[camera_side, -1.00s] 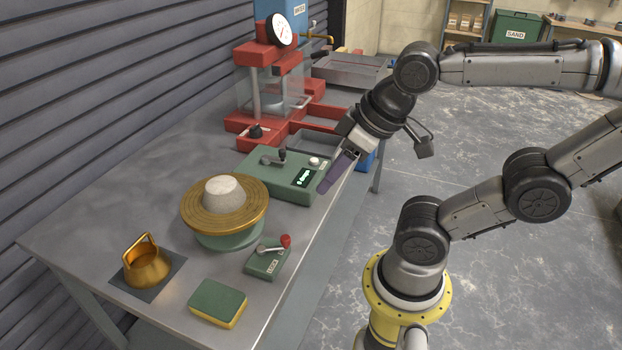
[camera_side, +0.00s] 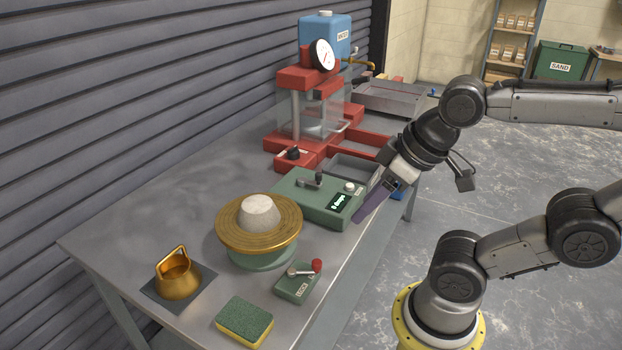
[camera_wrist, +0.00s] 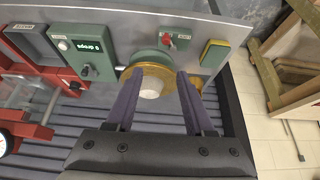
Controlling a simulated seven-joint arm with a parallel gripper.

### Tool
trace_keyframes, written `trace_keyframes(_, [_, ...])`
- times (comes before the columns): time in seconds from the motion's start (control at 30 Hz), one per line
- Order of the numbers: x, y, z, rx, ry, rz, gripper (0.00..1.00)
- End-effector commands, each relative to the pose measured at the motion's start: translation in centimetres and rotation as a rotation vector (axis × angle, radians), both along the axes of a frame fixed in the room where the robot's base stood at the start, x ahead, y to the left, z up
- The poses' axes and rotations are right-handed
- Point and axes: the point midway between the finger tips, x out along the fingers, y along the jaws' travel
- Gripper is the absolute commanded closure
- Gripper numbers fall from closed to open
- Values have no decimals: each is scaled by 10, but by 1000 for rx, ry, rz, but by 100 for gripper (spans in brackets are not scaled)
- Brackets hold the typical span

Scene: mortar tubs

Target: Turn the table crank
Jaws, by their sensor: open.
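The crank (camera_side: 312,181), a grey arm with a dark knob, sits on top of a green counter box (camera_side: 328,205) whose lit display reads "0 drops". The box also shows at the upper left of the wrist view (camera_wrist: 98,66). Beside it is the round brass table (camera_side: 232,237) on a green base, with a pale mortar cone (camera_side: 260,213) at its centre. My gripper (camera_side: 358,217) is above the table's front edge, beside the display end of the box and apart from the crank. In the wrist view its two purple fingers (camera_wrist: 159,76) are spread and empty.
A lock box (camera_side: 297,288) with a red-knobbed lever stands near the front edge. A green-yellow sponge (camera_side: 243,322) and a brass mould (camera_side: 178,279) are at the near end. A red press (camera_side: 310,105) stands behind the counter box. The left rear of the bench is clear.

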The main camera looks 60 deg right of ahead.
Motion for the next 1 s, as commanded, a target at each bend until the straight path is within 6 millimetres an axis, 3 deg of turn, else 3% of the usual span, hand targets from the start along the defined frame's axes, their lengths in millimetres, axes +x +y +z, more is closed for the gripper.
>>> trace_keyframes(0.13, [-4, 0, -1, -50, 18, 95, 46])
trace_keyframes(0.27, [2, 0, 19, -134, 10, 254, 46])
trace_keyframes(0.37, [15, -3, 39, -205, 28, 379, 46])
trace_keyframes(0.57, [60, -21, 77, -321, 109, 598, 46])
trace_keyframes(0.8, [130, -69, 96, -377, 239, 792, 46])
trace_keyframes(1.0, [183, -129, 81, -347, 338, 866, 46])
